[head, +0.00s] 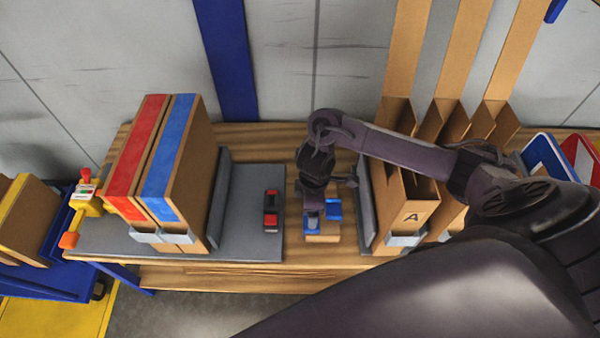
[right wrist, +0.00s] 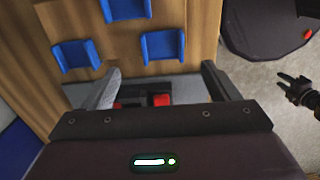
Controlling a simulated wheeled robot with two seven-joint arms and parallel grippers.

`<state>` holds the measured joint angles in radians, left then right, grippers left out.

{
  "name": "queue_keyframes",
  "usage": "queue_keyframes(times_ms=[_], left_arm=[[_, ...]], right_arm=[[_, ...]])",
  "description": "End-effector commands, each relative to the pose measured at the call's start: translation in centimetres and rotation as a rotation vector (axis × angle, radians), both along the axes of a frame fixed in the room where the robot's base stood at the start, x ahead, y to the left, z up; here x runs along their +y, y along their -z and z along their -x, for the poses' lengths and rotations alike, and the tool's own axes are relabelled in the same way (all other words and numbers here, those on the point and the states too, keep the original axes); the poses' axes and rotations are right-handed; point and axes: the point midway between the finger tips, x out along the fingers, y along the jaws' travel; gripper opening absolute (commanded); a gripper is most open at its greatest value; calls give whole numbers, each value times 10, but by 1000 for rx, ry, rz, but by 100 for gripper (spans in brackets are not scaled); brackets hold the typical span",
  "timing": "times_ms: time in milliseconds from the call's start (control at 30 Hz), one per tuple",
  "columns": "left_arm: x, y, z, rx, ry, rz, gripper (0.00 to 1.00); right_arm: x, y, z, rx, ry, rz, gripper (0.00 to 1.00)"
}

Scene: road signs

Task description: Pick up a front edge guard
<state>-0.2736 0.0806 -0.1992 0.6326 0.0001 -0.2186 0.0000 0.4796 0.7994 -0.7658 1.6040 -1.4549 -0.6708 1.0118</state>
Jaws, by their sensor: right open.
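Several small blue U-shaped pieces, which look like the edge guards, lie on wood in the right wrist view: a left one (right wrist: 76,55), a right one (right wrist: 163,45) and a far one (right wrist: 127,8). In the head view, one blue piece (head: 334,208) shows beside my right gripper (head: 312,214), which points down at the table. My right gripper's fingers (right wrist: 160,72) are apart, with nothing held between them; the blue pieces lie beyond the fingertips. A dark gripper-like part, likely my left gripper (right wrist: 295,90), shows at the right edge; its jaw state is unclear.
Red and blue cardboard folders (head: 158,165) stand left on a grey plate (head: 250,205), with red-and-black parts (head: 271,212) near its right side. Tan holders (head: 412,205), one marked A, stand right of my gripper. A yellow tool (head: 87,203) is at far left.

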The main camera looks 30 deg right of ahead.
Motion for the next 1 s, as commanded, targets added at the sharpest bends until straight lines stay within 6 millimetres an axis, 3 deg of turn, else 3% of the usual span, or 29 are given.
queue_keyframes(times_ms=[133, 300, 433, 600, 867, 1000], left_arm=[[0, 5, 6, 8, 0, -1, 36], [2, 10, 37, 53, 1, -3, 36], [2, 12, 50, 71, 2, -4, 36], [2, 15, 42, 60, 2, -4, 36], [-1, 12, 15, 20, 2, 1, 36], [0, 13, 19, 25, 1, -1, 36]], right_arm=[[-1, 16, 2, 8, 2, 1, 82], [-1, 34, 2, 7, 1, 2, 82], [1, 54, 3, 6, 2, 2, 82], [1, 74, 3, 4, 1, 2, 82], [1, 77, 2, 2, -2, 2, 82], [1, 77, 2, 2, -1, 3, 66]])
